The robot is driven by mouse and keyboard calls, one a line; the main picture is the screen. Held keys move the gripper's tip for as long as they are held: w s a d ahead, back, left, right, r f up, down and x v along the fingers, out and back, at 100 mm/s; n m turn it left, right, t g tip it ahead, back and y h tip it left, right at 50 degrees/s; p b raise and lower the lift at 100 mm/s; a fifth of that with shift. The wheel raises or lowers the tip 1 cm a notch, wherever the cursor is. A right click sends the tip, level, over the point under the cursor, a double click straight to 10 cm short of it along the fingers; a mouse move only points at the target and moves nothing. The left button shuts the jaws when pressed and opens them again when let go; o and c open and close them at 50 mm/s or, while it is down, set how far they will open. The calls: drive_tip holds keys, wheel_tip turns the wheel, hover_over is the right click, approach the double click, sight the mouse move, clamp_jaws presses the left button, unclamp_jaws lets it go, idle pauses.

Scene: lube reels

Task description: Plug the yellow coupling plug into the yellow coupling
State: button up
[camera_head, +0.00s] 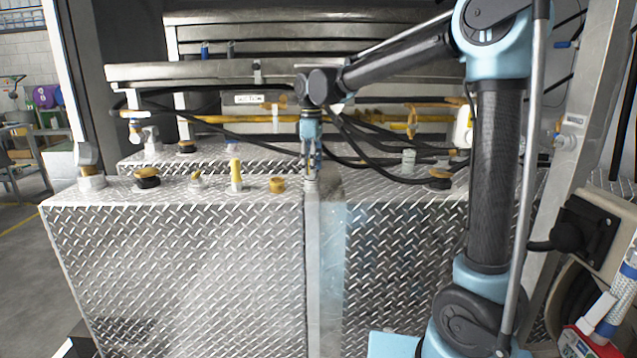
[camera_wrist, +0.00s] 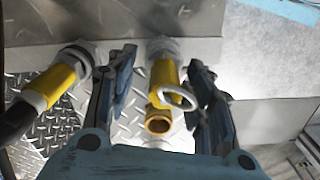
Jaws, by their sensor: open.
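My gripper (camera_head: 311,172) points down over the front edge of the ribbed metal tank tops. In the wrist view its two jaws (camera_wrist: 160,75) are spread, with a yellow fitting (camera_wrist: 163,75) visible between them and gaps on both sides. This fitting has a pale ring and a round brass end (camera_wrist: 158,122), and meets a grey metal collar. I cannot tell whether it is the plug or the coupling. In the head view, a yellow upright piece (camera_head: 236,170) and a short brass-yellow fitting (camera_head: 277,184) stand on the left tank, left of my gripper.
A black hose with a yellow sleeve (camera_wrist: 48,87) lies close to the left jaw. Black-and-yellow caps (camera_head: 147,178) (camera_head: 438,181) stand on the tank tops. Dark hoses (camera_head: 350,162) and a yellow pipe (camera_head: 250,119) run behind my gripper.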

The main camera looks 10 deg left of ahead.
drive_tip(key=shift+f, duration=0.95)
clamp_jaws()
drive_tip(key=shift+r, duration=0.1)
